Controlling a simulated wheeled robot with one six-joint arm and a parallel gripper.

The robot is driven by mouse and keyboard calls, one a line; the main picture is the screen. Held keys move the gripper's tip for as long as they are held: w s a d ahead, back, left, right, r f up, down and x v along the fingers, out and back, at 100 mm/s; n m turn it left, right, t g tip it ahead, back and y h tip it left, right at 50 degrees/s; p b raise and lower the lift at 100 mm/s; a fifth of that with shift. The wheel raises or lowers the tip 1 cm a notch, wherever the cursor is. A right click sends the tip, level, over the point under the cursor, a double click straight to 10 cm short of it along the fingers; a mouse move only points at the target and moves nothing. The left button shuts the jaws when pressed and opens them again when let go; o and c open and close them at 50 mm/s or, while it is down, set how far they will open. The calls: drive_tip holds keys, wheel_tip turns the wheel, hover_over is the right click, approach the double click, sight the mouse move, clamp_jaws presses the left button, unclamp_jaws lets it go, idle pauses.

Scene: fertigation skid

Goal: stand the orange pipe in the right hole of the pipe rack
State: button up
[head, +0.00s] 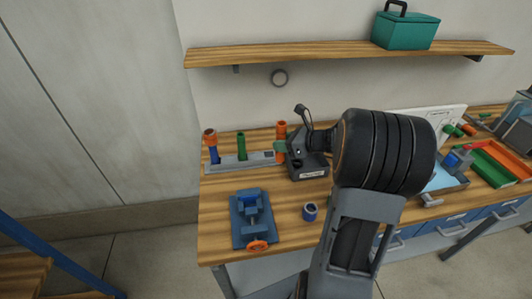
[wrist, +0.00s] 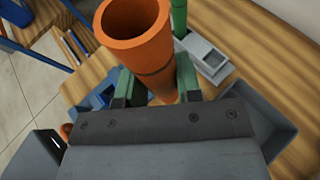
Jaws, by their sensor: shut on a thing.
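My gripper (head: 284,147) is shut on the orange pipe (head: 281,127), with its green-padded fingers on either side. The pipe is held roughly upright near the right end of the grey pipe rack (head: 227,163). In the wrist view the orange pipe (wrist: 137,45) shows its open top between the fingers (wrist: 150,88), and its lower end is hidden. The rack also shows there (wrist: 194,44), with an empty square opening beside the pipe. A green pipe (head: 241,147) stands in the middle of the rack.
A grey bin (head: 309,172) stands just right of the rack, below my gripper. Trays of parts (head: 490,165) lie at the right. A shelf (head: 300,51) runs above the bench.

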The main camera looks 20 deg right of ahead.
drive_tip(key=w+f+p, duration=0.1)
drive_tip(key=w+f, duration=0.3)
drive_tip(key=w+d+f+p, duration=0.1)
drive_tip(key=w+f, duration=0.3)
drive_tip(key=w, duration=0.1)
drive_tip(key=w+f+p, duration=0.2)
drive_tip(key=w+f, duration=0.1)
drive_tip(key=w, duration=0.2)
drive_tip(key=shift+d+f, duration=0.35)
drive_tip(key=shift+f, duration=0.5)
drive_tip(key=shift+f, duration=0.15)
drive_tip(key=o, duration=0.9)
